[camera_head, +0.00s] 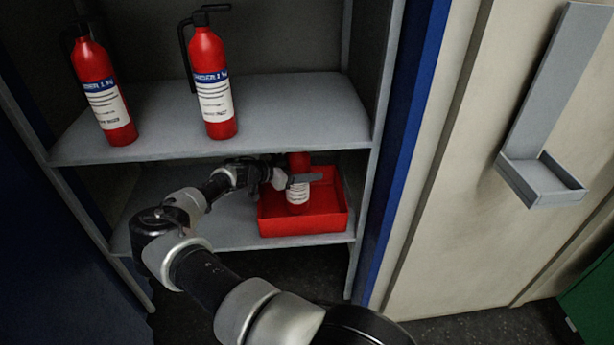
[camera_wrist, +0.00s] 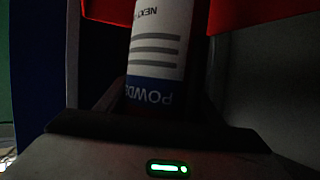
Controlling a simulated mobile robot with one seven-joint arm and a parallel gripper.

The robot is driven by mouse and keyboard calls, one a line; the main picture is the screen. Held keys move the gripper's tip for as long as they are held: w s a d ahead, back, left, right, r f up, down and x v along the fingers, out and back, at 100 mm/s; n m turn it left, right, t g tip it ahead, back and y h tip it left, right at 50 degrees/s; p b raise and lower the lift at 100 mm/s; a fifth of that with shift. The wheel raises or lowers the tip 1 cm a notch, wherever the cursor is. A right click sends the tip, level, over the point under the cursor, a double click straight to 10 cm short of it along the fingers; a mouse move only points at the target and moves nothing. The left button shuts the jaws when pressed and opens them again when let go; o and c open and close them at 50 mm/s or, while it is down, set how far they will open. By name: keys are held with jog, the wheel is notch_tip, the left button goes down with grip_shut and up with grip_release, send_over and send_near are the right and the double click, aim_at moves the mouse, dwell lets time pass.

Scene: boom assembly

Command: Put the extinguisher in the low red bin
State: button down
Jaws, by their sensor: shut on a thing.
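A red extinguisher (camera_head: 298,191) with a white label stands upright within the low red bin (camera_head: 331,222) on the lower shelf. Whether its base touches the bin floor cannot be told. My gripper (camera_head: 291,179) reaches in from the left and is shut on this extinguisher. In the wrist view the extinguisher (camera_wrist: 155,45) shows its white and blue label between the fingers, and red bin wall (camera_wrist: 265,10) shows behind it. The upper part of the extinguisher is hidden by the upper shelf.
Two more red extinguishers, one at left (camera_head: 101,92) and one at centre (camera_head: 210,83), stand on the upper shelf (camera_head: 300,108), close above my gripper. A blue cabinet edge (camera_head: 398,150) is at right. A grey wall holder (camera_head: 540,180) hangs farther right.

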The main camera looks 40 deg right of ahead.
jog(key=shift+w+d+f+n, duration=0.3)
jog(key=shift+w+d+f, duration=0.1)
jog(key=shift+w, duration=0.2)
jog(key=shift+f, duration=0.6)
jog(key=c, duration=0.5)
grip_release()
jog(key=shift+s+f, duration=0.1)
jog(key=shift+f, duration=0.15)
jog(key=shift+r+y, duration=0.15)
jog(key=shift+y, duration=0.15)
jog(key=shift+a+r, duration=0.1)
jog(key=shift+r, duration=0.25)
jog(key=p+v, duration=0.1)
jog(key=v, duration=0.6)
jog(key=shift+a+r, duration=0.2)
jog(key=shift+a, duration=0.05)
